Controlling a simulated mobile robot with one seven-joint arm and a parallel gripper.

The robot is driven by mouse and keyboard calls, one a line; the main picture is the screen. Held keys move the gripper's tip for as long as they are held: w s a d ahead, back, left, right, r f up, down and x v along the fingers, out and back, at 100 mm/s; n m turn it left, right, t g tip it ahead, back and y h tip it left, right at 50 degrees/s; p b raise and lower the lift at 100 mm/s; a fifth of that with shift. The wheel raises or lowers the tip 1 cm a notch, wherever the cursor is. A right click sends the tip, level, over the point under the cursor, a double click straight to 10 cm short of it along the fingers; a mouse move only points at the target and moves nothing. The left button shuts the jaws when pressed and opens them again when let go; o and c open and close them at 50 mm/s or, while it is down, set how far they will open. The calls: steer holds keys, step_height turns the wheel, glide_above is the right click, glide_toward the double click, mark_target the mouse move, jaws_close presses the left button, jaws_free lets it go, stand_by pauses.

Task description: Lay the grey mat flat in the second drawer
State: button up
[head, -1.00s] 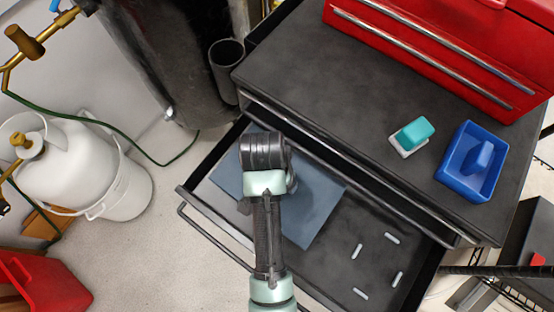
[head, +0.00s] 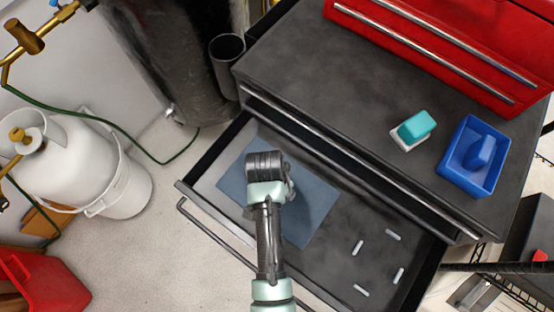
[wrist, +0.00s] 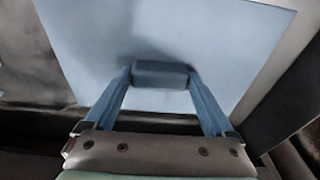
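The grey mat (head: 312,208), blue-grey in colour, is spread level inside the open drawer (head: 385,250), towards its left part. In the wrist view the mat (wrist: 215,30) looks flat, with a raised block-like grip near its lower edge. My gripper (wrist: 160,75) has one finger at each end of that grip and is shut on it. In the head view my wrist (head: 265,168) is above the mat and hides the fingers. I cannot tell whether the mat's underside touches the drawer floor.
Several small pale rods (head: 392,235) lie in the drawer's right part, beside the mat. On the black cabinet top (head: 330,75) are a teal block (head: 416,126) on a white base and a blue tray (head: 465,185). A white gas cylinder (head: 75,165) stands at left.

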steer(key=shift+o, duration=0.6)
step_height(320, 180, up, 12)
steer(key=s+a+p, duration=0.1)
steer(key=p, duration=0.1)
steer(key=w+r+n+t, duration=0.1)
steer(key=w+r+t, duration=0.4)
steer(key=r, duration=0.4)
steer(key=w+r+n+t+y, duration=0.1)
steer(key=w+r+t, duration=0.2)
steer(key=w+r, duration=0.5)
steer(key=w+r+n+t, duration=0.1)
steer(key=w+r+t, duration=0.3)
steer(key=r, duration=0.6)
step_height(320, 180, up, 18)
steer(key=n+t, duration=0.2)
steer(key=t, duration=0.4)
steer(key=s+r+n+t, duration=0.1)
steer(key=s+r+t, duration=0.3)
steer(key=r, duration=0.6)
steer(key=s+d+r+n+t, duration=0.1)
steer(key=s+r+t, duration=0.3)
steer(key=s+r, duration=0.4)
step_height(320, 180, up, 2)
